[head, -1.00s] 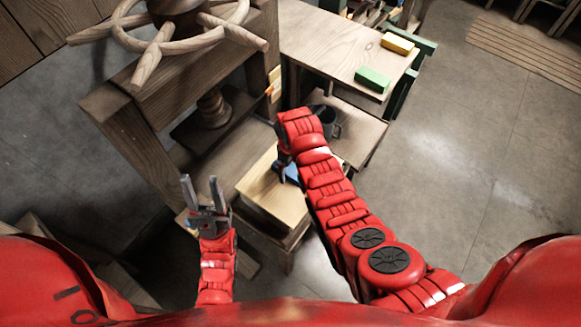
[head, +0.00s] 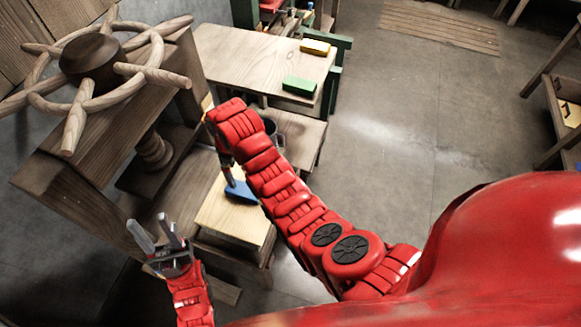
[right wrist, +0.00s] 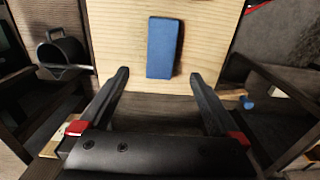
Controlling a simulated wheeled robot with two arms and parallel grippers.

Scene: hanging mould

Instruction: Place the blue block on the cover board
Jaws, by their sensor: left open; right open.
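The blue block (head: 240,191) lies flat on the pale wooden board (head: 228,217), which looks like the cover board, on a low wooden stand. In the right wrist view the blue block (right wrist: 164,47) lies on the pale board (right wrist: 215,40), just beyond and between my right fingertips. My right gripper (right wrist: 159,75) is open and empty, close to the block's near end. In the head view my right gripper (head: 229,178) is partly hidden by its own arm, beside the block. My left gripper (head: 158,232) is open and empty, left of the board.
A wooden press with a spoked handwheel (head: 92,60) stands at the left. A dark mug (right wrist: 62,52) stands beside the board.

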